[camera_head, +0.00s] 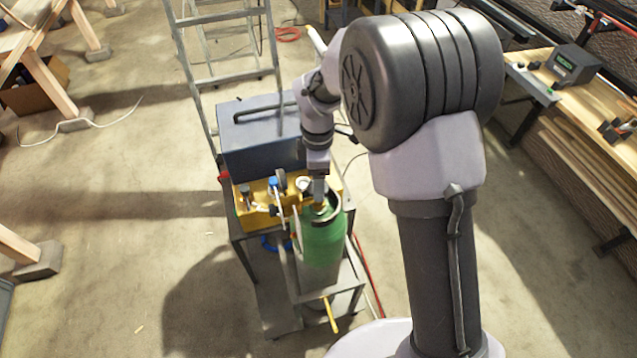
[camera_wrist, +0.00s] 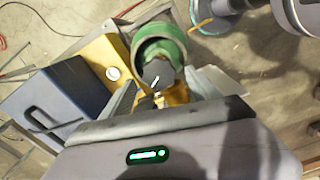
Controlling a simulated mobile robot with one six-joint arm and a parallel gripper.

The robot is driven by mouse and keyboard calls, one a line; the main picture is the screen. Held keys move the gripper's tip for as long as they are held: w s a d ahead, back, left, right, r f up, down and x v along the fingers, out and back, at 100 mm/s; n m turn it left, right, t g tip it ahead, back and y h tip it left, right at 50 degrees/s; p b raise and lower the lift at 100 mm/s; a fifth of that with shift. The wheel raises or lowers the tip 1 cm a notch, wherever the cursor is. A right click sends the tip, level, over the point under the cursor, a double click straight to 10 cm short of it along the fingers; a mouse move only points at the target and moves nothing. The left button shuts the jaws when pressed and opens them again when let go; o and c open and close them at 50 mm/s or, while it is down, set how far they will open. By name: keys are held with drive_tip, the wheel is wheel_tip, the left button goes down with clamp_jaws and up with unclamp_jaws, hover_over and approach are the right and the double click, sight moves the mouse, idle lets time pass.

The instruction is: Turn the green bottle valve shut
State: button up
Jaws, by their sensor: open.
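The green bottle (camera_head: 323,242) stands upright on a metal stand, with a darker open collar round its top. The collar also shows in the wrist view (camera_wrist: 160,50). A dark valve knob (camera_wrist: 158,73) with a white mark sits on brass fittings within the collar. In the head view the knob is hidden by my gripper (camera_head: 319,196), which points down over the bottle top. In the wrist view my gripper (camera_wrist: 168,93) is open, one finger on each side of the knob. I cannot tell whether either finger touches it.
A yellow tray (camera_head: 247,212) with a gauge (camera_wrist: 113,73) lies beside the bottle. A dark blue toolbox (camera_head: 255,140) stands behind on the same stand (camera_head: 262,283). A ladder (camera_head: 222,77) rises behind. A workbench (camera_head: 560,110) is at the right.

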drive_tip(key=shift+w+f, duration=0.1)
drive_tip(key=shift+f, duration=1)
drive_tip(key=c, duration=1.4)
drive_tip(key=shift+o, duration=0.2)
